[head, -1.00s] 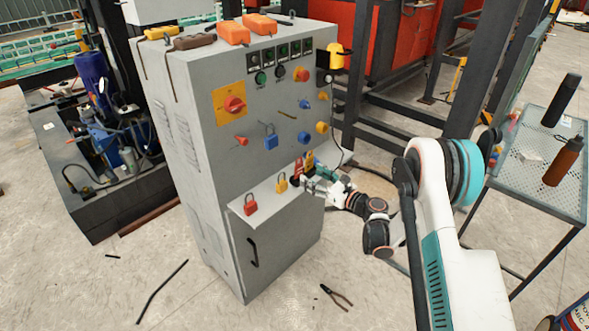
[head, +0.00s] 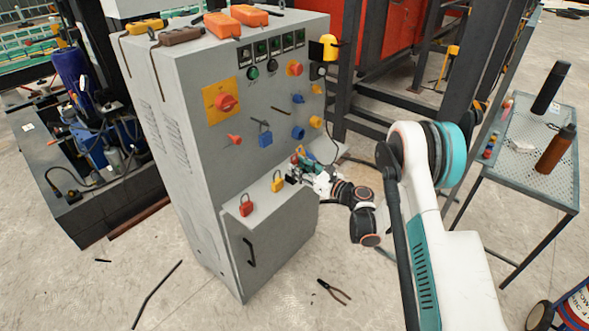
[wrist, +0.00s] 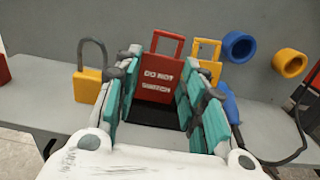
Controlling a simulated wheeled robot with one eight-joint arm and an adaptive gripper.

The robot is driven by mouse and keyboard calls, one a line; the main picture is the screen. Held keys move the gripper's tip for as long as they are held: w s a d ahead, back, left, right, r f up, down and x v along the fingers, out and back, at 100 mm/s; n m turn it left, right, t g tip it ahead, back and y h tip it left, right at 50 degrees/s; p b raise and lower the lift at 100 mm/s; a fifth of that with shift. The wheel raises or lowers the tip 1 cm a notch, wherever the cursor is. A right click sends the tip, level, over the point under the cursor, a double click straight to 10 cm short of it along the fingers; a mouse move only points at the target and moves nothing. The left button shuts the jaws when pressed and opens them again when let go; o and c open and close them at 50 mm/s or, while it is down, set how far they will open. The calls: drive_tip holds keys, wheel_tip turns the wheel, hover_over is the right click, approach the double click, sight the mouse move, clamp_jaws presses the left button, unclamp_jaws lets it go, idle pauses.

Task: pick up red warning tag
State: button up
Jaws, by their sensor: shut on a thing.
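The red warning tag (wrist: 158,78) has white "DO NOT SWITCH" lettering and a loop handle on top. It stands upright between the teal-padded fingers of my gripper (wrist: 165,88), which are shut on it. A yellow tag (wrist: 207,56) is just behind it to the right, partly hidden by a finger. In the head view my gripper (head: 308,172) is at the right end of the grey cabinet's shelf (head: 262,196). There the red tag is mostly hidden by my gripper.
A yellow padlock (head: 277,181) and a red padlock (head: 246,206) sit on the shelf to the left. Blue and yellow knobs (head: 298,133) stick out of the panel above. A mesh table (head: 520,165) stands at the right.

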drive_tip(key=shift+a, duration=0.1)
wheel_tip(320, 180, up, 10)
drive_tip(key=p, duration=0.4)
idle(0.5)
